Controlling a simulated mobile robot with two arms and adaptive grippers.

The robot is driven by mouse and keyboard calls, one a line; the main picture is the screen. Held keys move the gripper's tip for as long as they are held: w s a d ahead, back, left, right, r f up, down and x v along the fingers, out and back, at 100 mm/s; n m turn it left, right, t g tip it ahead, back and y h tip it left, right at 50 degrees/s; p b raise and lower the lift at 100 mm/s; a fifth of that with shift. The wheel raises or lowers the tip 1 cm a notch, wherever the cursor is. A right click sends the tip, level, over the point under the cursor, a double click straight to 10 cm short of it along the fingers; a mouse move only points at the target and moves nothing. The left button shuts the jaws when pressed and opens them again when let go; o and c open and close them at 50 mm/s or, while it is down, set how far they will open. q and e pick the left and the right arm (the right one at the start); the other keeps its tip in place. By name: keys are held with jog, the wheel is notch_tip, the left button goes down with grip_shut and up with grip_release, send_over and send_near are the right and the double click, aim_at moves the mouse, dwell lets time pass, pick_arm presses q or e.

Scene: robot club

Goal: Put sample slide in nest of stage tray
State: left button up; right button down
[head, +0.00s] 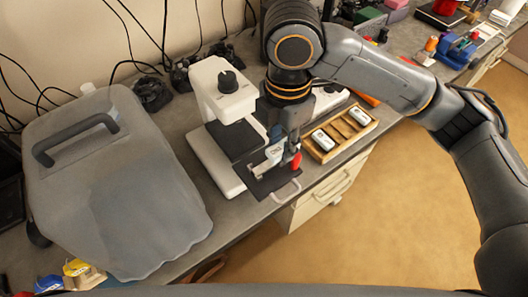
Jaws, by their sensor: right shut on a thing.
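My right gripper (276,160) points down over the front of a white microscope (225,95). It is shut on a small pale thing, seemingly the sample slide, mostly hidden by the fingers. A red piece (296,160) shows beside the fingers; I cannot tell what it belongs to. Just below is the dark stage tray (264,186) with a pale loop handle at its front. The nest is hidden by the gripper, and I cannot tell whether the held thing touches the tray. My left gripper is not in view.
A wooden rack (329,152) with white pieces stands right of the microscope. A large grey covered case (110,185) with a dark handle fills the left of the bench. Cables and small dark items lie along the wall. Blue and red tools (458,50) are far right.

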aim_at(265, 166)
jog(key=f, duration=0.1)
jog(key=w+a+f, duration=0.1)
jog(key=a+f, duration=0.1)
jog(key=f, duration=0.1)
jog(key=shift+w+a+p, duration=0.2)
jog(key=shift+a+p, duration=0.05)
jog(key=shift+p, duration=0.1)
jog(key=f, duration=0.1)
jog(key=f+p, duration=0.1)
jog(key=f, duration=0.1)
jog(key=shift+w+a, duration=0.2)
jog(key=shift+a, duration=0.15)
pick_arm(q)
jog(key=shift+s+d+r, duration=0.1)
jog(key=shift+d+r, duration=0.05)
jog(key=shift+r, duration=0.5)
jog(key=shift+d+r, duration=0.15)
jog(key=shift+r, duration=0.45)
pick_arm(e)
jog(key=shift+f, duration=0.5)
jog(key=shift+f, duration=0.1)
jog(key=c, duration=1.1)
grip_release()
jog(key=shift+o, duration=0.2)
